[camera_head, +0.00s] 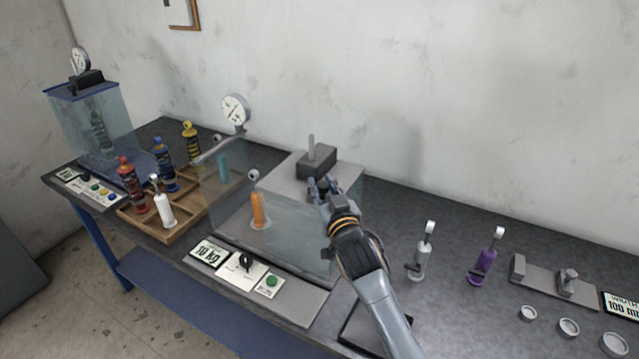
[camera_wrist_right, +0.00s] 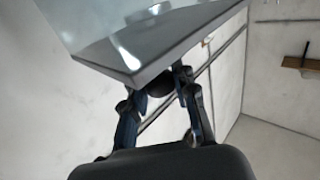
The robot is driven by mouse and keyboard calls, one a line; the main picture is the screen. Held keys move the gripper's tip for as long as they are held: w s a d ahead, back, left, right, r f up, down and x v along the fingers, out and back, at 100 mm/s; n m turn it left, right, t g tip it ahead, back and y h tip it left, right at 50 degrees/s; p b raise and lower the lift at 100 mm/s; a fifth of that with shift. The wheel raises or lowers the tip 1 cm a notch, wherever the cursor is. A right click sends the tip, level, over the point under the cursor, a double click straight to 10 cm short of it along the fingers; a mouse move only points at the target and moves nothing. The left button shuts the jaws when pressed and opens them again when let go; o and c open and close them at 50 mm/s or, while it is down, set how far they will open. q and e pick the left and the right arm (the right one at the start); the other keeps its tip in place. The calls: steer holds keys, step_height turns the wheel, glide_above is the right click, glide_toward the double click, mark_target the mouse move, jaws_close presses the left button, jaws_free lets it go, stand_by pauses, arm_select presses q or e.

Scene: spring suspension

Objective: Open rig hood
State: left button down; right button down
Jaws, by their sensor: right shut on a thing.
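The rig hood (camera_head: 290,245) is a clear box-like cover at the middle of the bench. My right gripper (camera_head: 322,188) is at the hood's upper right part. The fingers partly hide that part. I cannot tell how far the hood is raised. My left gripper is not in view.
A control panel (camera_head: 240,270) with a display, a dark knob and a green button lies in front of the rig. A wooden tray (camera_head: 185,228) with several shock absorbers is at left. White (camera_head: 421,255) and purple (camera_head: 484,262) dampers stand at right. A gauge (camera_head: 236,109) stands behind.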

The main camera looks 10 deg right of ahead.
steer(key=c, duration=1.1)
jaws_free()
steer(key=shift+c, duration=0.2)
steer(key=shift+o, duration=0.6)
steer(key=shift+s+f, duration=0.1)
steer(key=shift+s, duration=0.5)
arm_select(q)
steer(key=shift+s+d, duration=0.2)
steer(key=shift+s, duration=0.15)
arm_select(e)
steer(key=s+d, duration=0.1)
steer(key=s, duration=0.9)
steer(key=shift+s+d, duration=0.3)
steer(key=shift+d, duration=0.1)
